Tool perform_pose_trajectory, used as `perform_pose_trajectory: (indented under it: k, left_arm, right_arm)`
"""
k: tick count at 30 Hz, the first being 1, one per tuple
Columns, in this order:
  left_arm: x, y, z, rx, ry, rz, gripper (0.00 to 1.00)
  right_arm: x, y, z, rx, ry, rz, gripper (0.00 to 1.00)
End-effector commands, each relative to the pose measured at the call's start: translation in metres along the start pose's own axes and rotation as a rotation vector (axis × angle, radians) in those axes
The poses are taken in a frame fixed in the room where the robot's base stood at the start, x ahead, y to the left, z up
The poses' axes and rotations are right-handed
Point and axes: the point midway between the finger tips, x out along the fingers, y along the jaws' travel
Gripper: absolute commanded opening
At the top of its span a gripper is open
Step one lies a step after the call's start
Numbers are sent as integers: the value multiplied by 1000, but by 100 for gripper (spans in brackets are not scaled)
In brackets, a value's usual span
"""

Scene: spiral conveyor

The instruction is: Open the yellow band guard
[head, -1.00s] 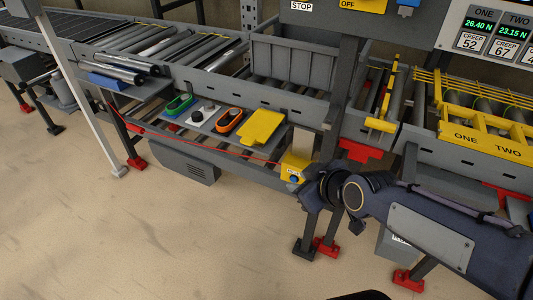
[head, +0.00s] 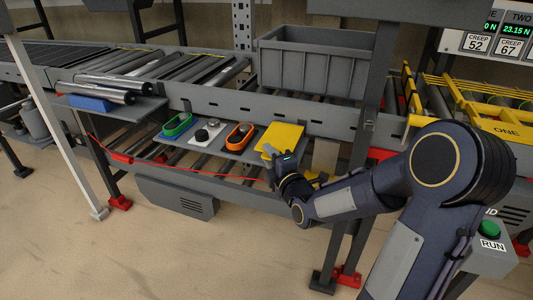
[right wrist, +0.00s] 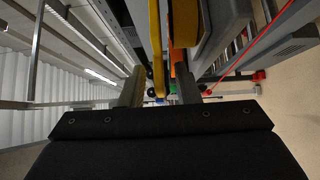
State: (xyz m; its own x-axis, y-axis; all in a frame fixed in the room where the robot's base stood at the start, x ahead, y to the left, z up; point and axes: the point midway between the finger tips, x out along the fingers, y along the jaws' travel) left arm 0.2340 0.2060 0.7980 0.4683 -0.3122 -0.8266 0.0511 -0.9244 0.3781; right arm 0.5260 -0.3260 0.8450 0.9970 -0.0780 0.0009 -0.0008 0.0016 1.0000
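The yellow band guard (head: 490,122), marked ONE in the part that shows, sits over the conveyor at the right of the head view. Its right end is cut off and my right arm covers some of its lower edge. My right gripper (head: 268,152) is well to its left, at the front edge of a yellow plate (head: 284,137) on the low shelf. In the right wrist view its fingers (right wrist: 159,88) stand apart, with a yellow strip (right wrist: 157,45) showing between them. I cannot tell whether they touch it. My left gripper is out of view.
The shelf also holds a green-rimmed tray (head: 178,127), a white plate with a knob (head: 205,137) and an orange-rimmed tray (head: 240,136). A red cord (head: 200,172) runs below. A grey bin (head: 312,65) stands behind. A green RUN button (head: 489,229) is at right.

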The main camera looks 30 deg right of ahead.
Motion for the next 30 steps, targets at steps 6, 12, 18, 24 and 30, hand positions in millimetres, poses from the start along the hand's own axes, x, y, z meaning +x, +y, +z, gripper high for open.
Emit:
perform_pose_trajectory:
  k: [6, 12, 18, 24, 30]
  left_arm:
    - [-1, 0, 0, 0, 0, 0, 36]
    - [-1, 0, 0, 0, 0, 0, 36]
    - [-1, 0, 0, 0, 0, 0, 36]
    - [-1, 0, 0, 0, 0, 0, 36]
    - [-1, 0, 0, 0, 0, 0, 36]
  right_arm:
    - [20, 0, 0, 1, 0, -1, 29]
    - [21, 0, 0, 2, 0, -1, 29]
    - [21, 0, 0, 2, 0, -1, 13]
    - [21, 0, 0, 2, 0, -1, 0]
    - [21, 0, 0, 2, -1, -1, 0]
